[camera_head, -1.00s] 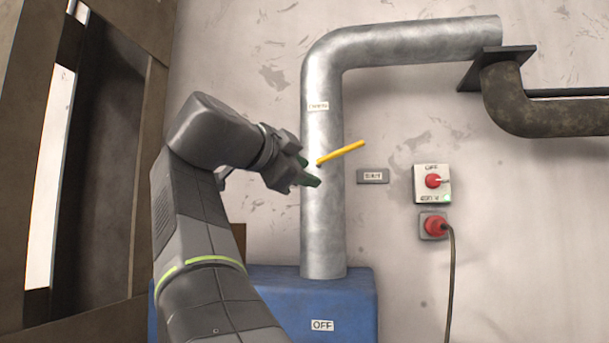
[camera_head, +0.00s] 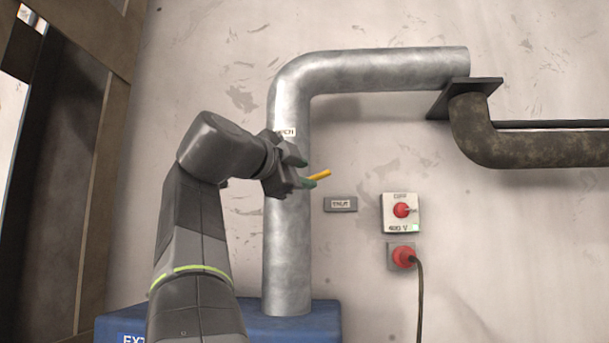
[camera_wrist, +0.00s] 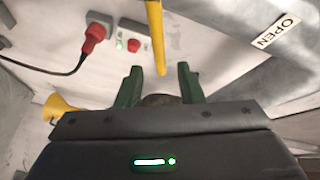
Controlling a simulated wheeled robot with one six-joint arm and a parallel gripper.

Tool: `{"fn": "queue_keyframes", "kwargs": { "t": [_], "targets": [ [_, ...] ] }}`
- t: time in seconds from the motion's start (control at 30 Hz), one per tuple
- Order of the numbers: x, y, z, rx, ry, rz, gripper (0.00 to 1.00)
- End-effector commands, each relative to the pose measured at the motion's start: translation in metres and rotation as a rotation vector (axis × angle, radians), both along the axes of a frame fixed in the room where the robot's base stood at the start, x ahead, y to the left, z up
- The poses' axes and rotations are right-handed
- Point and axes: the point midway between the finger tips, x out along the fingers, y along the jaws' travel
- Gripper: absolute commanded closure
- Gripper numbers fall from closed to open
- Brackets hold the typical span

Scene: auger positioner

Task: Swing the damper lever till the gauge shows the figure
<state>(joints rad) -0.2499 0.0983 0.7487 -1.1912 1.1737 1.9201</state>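The damper lever is a yellow rod (camera_head: 320,175) on the upright galvanized pipe (camera_head: 288,240). It points right and slightly up in the head view. My gripper (camera_head: 305,171) is at the lever, its fingers in front of the pipe and hiding the lever's inner end. In the wrist view the lever (camera_wrist: 155,35) comes down from the top edge, its lower end between the two green fingertips (camera_wrist: 159,82). The fingers are apart, with gaps on both sides of the rod. I cannot tell how deep the rod sits between them. No gauge shows in either view.
An OPEN label (camera_wrist: 275,31) is on the pipe; a SHUT plate (camera_head: 340,204) is on the wall right of the lever. A switch box (camera_head: 401,212) and red plug (camera_head: 403,257) with cable are further right. A blue housing (camera_head: 290,328) stands below. A yellow flared object (camera_wrist: 62,106) shows at left.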

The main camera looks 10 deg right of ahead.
Motion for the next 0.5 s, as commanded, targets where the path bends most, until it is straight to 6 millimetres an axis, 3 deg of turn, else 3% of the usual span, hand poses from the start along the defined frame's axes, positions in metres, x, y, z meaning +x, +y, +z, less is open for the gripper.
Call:
{"fn": "queue_keyframes", "kwargs": {
  "t": [0.2,0.5],
  "targets": [
    [0.023,-0.024,0.002,0.0,0.001,-0.004,0.66],
    [0.039,-0.039,0.001,0.0,0.001,0.0,0.66]
  ]
}}
